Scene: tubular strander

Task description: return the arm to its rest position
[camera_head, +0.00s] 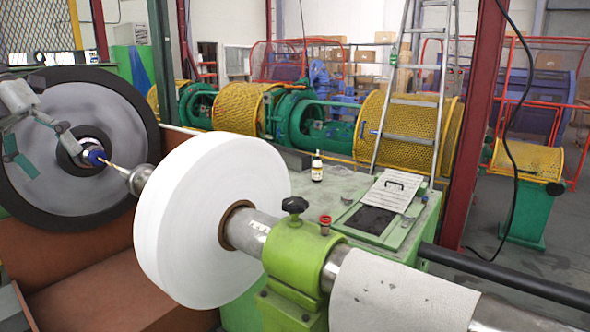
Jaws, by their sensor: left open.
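My left gripper (48,146) is at the left edge of the head view, in front of the large dark-rimmed grey disc (92,108). Its two fingers, with teal pads, are spread apart and nothing is between them. Most of the left arm is outside the picture. My right gripper is not in view.
A big white roll (208,222) sits on a metal shaft with a green clamp (295,262) and black knob. A ladder (408,100) and yellow-guarded machinery stand behind.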

